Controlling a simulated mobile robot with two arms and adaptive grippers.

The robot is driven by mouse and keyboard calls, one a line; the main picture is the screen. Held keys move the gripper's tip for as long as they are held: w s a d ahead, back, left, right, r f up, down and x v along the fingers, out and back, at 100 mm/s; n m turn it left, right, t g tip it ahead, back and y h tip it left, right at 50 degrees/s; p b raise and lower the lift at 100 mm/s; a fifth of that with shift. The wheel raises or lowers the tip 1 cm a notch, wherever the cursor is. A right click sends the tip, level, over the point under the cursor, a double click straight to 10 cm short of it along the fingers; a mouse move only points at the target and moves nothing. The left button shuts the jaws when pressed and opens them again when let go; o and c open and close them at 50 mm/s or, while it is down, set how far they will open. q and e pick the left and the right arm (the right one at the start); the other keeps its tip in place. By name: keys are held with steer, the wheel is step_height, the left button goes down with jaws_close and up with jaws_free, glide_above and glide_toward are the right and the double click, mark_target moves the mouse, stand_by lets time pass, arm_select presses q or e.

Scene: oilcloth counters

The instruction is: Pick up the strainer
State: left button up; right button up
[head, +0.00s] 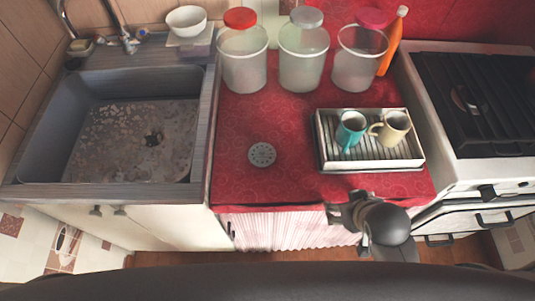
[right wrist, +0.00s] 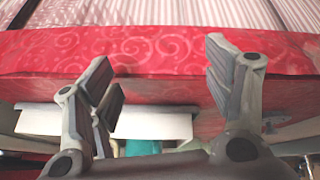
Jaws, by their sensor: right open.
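My left gripper is not in view.
A metal tray (head: 372,166) with a teal mug (head: 351,130) and a cream mug (head: 392,128) stands right of the strainer. Several lidded jars and an orange bottle (head: 392,42) stand behind. The sink (head: 40,125) is left, the stove (head: 475,100) right. Cloth around the strainer is clear.

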steer(key=w+a+r+n+t, duration=0.3)
steer(key=w+r+t, duration=0.4)
steer(key=w+r, duration=0.55)
steer(key=w+a+r+n+t+y, duration=0.2)
steer(key=w+a+r+n+t, duration=0.4)
steer(key=w+r, duration=0.45)
steer(key=s+a+r+n+t+y, duration=0.2)
steer(key=a+r+n+y, duration=0.45)
steer(key=a+r, duration=0.25)
steer(key=s+a+r+n+g+y, duration=0.2)
steer(key=s+a+n+g+y, duration=0.3)
steer(key=a+n+g+y, duration=0.45)
steer(key=s+a+r+n+g+y, duration=0.2)
steer(key=s+a+n+g+y, duration=0.35)
steer(key=n, duration=0.75)
steer(key=s+a+f+n+g+h, duration=0.4)
steer(key=a+f+n+g+h, duration=0.1)
steer(key=a+f+n+g, duration=0.15)
steer(key=n+t+h, duration=0.1)
steer(key=n+h, duration=0.6)
steer(key=h, duration=1.2)
glide_toward(262, 150)
steer(key=shift+d+y, duration=0.25)
step_height(262, 150, down, 5)
steer(key=shift+r+p, duration=0.15)
steer(key=shift+p, duration=0.3)
steer(key=shift+a+f+p, duration=0.1)
steer(key=shift+f+p, duration=0.75)
steer(key=shift+f, duration=2.05)
steer(key=c, duration=0.6)
